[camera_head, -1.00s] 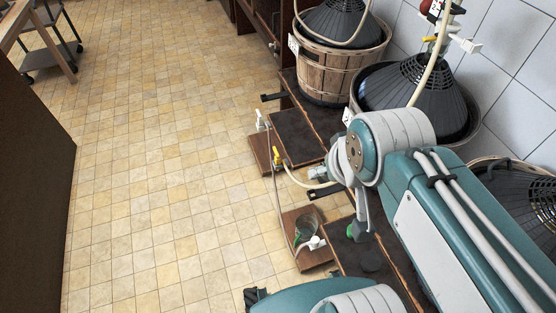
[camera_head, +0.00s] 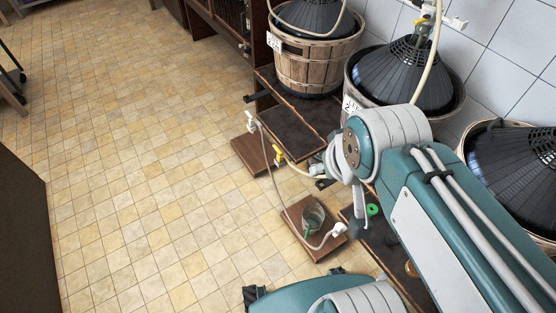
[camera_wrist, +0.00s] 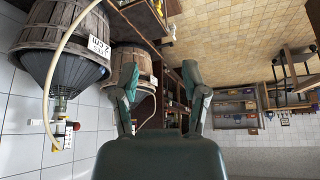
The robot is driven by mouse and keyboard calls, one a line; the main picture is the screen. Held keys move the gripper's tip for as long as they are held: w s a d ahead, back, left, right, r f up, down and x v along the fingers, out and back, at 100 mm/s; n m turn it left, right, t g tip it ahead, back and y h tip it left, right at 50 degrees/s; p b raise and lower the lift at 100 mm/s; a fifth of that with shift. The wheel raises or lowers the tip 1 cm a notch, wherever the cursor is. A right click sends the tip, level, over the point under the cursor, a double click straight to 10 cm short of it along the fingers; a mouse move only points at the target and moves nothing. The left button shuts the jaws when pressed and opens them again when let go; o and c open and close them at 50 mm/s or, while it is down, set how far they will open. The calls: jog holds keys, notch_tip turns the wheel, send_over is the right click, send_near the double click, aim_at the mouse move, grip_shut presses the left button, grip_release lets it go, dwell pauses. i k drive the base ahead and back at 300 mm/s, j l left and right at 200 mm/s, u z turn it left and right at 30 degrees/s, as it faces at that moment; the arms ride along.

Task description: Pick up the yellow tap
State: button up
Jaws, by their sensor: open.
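A small yellow tap (camera_head: 278,154) shows at the edge of the low dark shelf in the head view, with a pale hose near it. Another yellow-handled fitting (camera_head: 421,21) is at the top of a demijohn, near the picture's top edge. I cannot tell which one the task names. In the wrist view, which is upside down, my gripper (camera_wrist: 163,78) has its two fingers spread apart with nothing between them. A small yellow spot (camera_wrist: 159,8) shows at the top of that view. In the head view my fingers are not clear, as my arm hides much there.
Demijohns in wooden baskets (camera_head: 318,68) line the tiled wall on the right. A glass vessel (camera_head: 313,214) and a white tap (camera_head: 338,229) are on a low wooden board beside the shelf (camera_head: 297,130).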

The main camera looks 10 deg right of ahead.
aim_at(280, 159)
jog(key=i+j+z, duration=0.2)
jog(key=j+z, duration=0.25)
jog(key=j, duration=0.2)
jog(key=i+j+z, duration=0.2)
jog(key=j, duration=0.15)
jog(key=j+z, duration=0.25)
jog(key=j, duration=0.15)
jog(key=i+j+z, duration=0.3)
jog(key=j, duration=0.15)
